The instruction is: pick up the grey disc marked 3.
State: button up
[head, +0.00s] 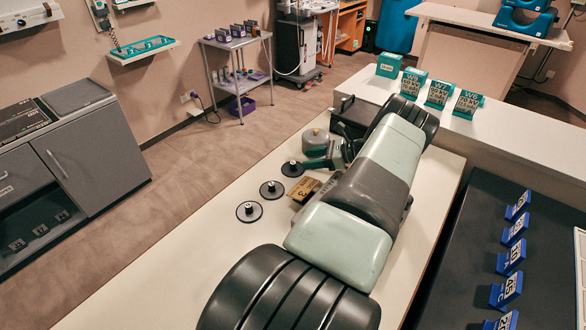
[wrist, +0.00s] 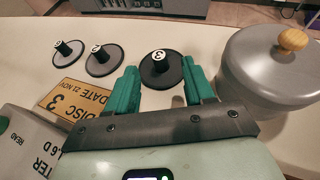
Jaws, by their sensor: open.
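Three round discs with upright knobs stand in a row on the white bench top. In the wrist view the right disc (wrist: 160,82) is near black, the middle disc (wrist: 104,68) is dark grey and the left disc (wrist: 68,60) is lighter grey. In the head view they are the far disc (head: 292,172), the middle disc (head: 271,194) and the near disc (head: 248,215).
A grey lidded pot (wrist: 268,75) with a wooden knob stands close to the right finger. A tan card (wrist: 72,100) reading "DISC 3" and a date lies left of my gripper. The bench (head: 190,265) is clear on the near side of the discs.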

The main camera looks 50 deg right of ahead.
aim_at(294, 162)
jog(key=x, duration=0.4)
jog(key=shift+w+a+f, duration=0.2)
jog(key=shift+a+f, duration=0.05)
jog(key=shift+f, duration=0.05)
jog(key=shift+c, duration=0.5)
grip_shut()
